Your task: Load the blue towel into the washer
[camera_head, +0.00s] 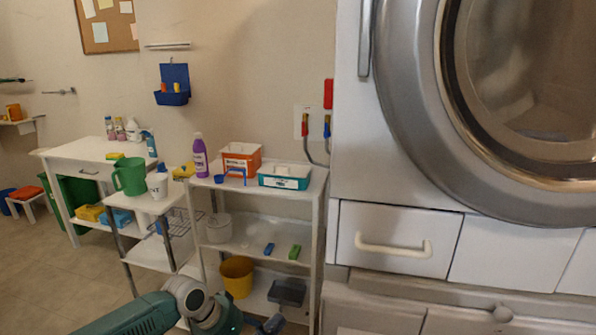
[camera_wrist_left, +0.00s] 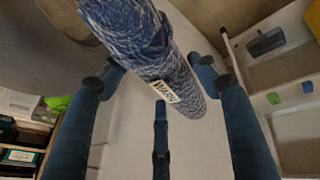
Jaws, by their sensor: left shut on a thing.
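The blue towel (camera_wrist_left: 165,62) is a rolled, textured bundle with a white label, seen in the left wrist view. My left gripper (camera_wrist_left: 158,85) is shut on it, with fingers on both sides of the roll. In the head view my left arm enters at the bottom; its gripper (camera_head: 268,325) is partly cut off and the towel is not visible there. The washer (camera_head: 408,140) stands at the right with a large round grey-rimmed glass door (camera_head: 535,80), which looks closed. My right gripper is in neither view.
A white shelf cart (camera_head: 262,210) beside the washer holds an orange box (camera_head: 241,160), a teal-and-white bin (camera_head: 285,177) and a purple bottle (camera_head: 200,158). A yellow bucket (camera_head: 237,277) stands low on it. A white drawer with a handle (camera_head: 393,246) is below the door.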

